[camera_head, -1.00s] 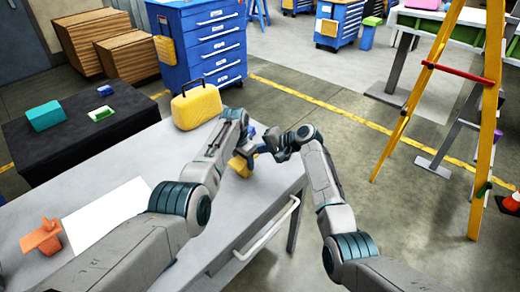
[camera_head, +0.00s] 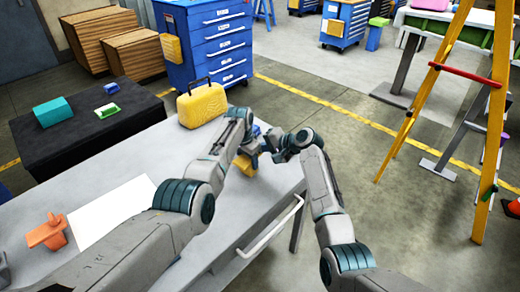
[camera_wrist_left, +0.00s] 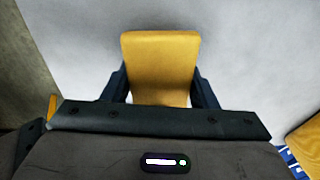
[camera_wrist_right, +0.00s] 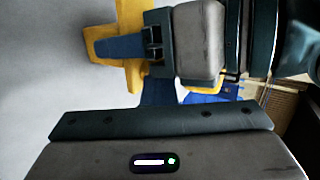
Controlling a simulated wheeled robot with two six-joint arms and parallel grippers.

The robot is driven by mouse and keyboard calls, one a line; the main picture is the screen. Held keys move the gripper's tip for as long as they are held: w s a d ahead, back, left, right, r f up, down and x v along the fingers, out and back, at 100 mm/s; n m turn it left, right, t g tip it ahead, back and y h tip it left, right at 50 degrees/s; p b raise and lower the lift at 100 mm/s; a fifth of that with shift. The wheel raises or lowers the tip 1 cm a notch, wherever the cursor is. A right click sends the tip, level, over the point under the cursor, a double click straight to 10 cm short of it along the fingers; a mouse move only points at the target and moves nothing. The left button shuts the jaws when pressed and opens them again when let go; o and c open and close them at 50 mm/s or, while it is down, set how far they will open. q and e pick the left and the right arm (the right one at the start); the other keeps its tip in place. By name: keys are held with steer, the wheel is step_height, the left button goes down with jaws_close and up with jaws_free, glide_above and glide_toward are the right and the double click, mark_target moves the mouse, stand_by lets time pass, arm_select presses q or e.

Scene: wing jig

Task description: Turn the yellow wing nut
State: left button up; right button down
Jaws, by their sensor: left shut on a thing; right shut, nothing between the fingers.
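The yellow wing nut (camera_wrist_left: 160,68) fills the gap between the two dark fingers of my left gripper (camera_wrist_left: 160,88) in the left wrist view. The left gripper is shut on it, over the grey table. In the head view the yellow part (camera_head: 243,163) shows just below the left gripper, near the table's right end, partly hidden by the arm. The right wrist view shows a yellow piece (camera_wrist_right: 132,75) with a dark blue finger across it and blue parts below. My right gripper (camera_head: 274,146) is shut and empty, close to the left one; its fingertips are hard to make out.
A yellow case (camera_head: 202,104) stands on the grey table (camera_head: 150,150) behind my left arm. An orange part (camera_head: 46,232) and a white sheet (camera_head: 114,212) lie at the left. A handle bar (camera_head: 272,228) runs along the table's right side. A yellow ladder (camera_head: 425,95) stands right, beyond open floor.

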arm_select(q)
steer(key=shift+o, duration=0.2)
steer(key=shift+s+d, duration=0.15)
steer(key=shift+d, duration=0.3)
steer(key=shift+a, duration=0.1)
steer(key=shift+c, duration=0.2)
steer(key=shift+a, duration=0.15)
steer(key=o, duration=1.3)
arm_select(e)
steer(key=s+f+v, duration=0.1)
steer(key=s+v, duration=0.1)
steer(key=v, duration=1.1)
steer(key=shift+s+f, duration=0.2)
steer(key=shift+f, duration=0.05)
steer(key=shift+a, duration=0.1)
